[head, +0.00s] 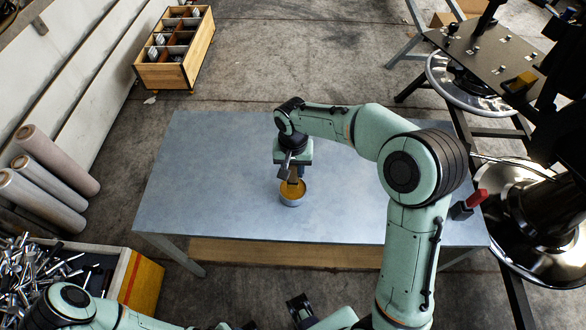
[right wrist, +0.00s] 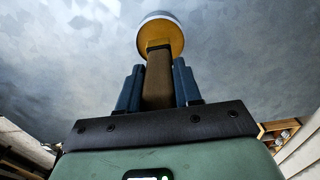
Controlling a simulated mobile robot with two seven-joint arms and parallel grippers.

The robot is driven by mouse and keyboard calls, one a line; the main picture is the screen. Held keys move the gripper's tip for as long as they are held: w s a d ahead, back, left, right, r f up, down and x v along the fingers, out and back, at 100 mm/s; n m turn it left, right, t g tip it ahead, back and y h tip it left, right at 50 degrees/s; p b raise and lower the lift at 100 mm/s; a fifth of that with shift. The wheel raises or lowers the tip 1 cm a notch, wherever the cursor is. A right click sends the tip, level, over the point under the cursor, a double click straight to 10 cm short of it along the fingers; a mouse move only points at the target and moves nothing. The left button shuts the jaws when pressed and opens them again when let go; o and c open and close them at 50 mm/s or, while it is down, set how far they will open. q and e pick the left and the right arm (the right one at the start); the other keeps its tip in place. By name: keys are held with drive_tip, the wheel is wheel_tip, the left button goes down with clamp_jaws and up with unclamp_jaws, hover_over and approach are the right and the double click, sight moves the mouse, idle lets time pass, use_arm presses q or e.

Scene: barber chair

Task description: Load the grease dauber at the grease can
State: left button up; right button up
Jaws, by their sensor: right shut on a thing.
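The grease can (head: 291,199) is a small round grey can of yellow-orange grease on the blue-grey table (head: 215,170). My right gripper (head: 295,176) points down just above it, shut on the brown grease dauber (right wrist: 158,82). In the right wrist view, the dauber sits between the two blue fingers, and its far end overlaps the yellow of the can (right wrist: 160,32). The end appears at or inside the can's mouth; whether it touches the grease is unclear. My left arm shows at the bottom left; its finger state cannot be made out.
The table around the can is clear. A red-handled tool (head: 474,200) is at its right edge. A bin of metal tools (head: 140,285) and brown rolls (head: 45,185) are left, a divided wooden crate (head: 192,65) behind. Barber chair parts (head: 530,195) stand close on the right.

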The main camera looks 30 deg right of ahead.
drive_tip(key=shift+r+p, duration=1.35)
drive_tip(key=shift+r, duration=1.05)
use_arm(q)
drive_tip(key=r, duration=0.1)
drive_tip(key=w+r, duration=0.1)
drive_tip(key=r, duration=0.1)
drive_tip(key=shift+w+r, duration=0.2)
drive_tip(key=shift+w, duration=0.05)
